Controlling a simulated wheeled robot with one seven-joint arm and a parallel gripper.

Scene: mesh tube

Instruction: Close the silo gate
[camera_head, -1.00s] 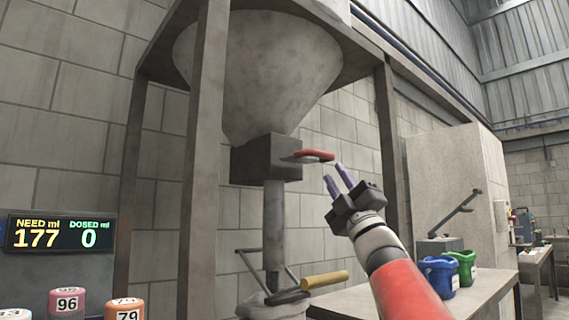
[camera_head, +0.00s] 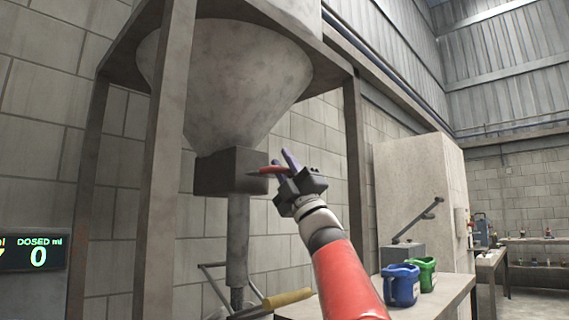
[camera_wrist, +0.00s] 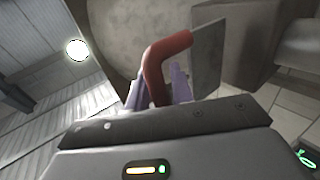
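The silo is a grey cone hopper (camera_head: 225,85) in a steel frame. Its gate is a dark box (camera_head: 217,172) under the cone, with a pipe (camera_head: 237,235) below. A red gate handle (camera_head: 262,171) sticks out from the box's right side. It also shows in the wrist view (camera_wrist: 156,70), bent and fixed to a grey plate (camera_wrist: 208,58). My gripper (camera_head: 283,160) is at the handle, its purple fingers (camera_wrist: 162,84) on either side of the red bar. The fingers look apart; firm contact cannot be made out.
A frame post (camera_head: 165,160) stands left of the gate and another (camera_head: 355,170) right of it. Blue (camera_head: 402,285) and green (camera_head: 427,272) jugs stand on a bench at right. A tan-handled bar (camera_head: 287,298) lies below.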

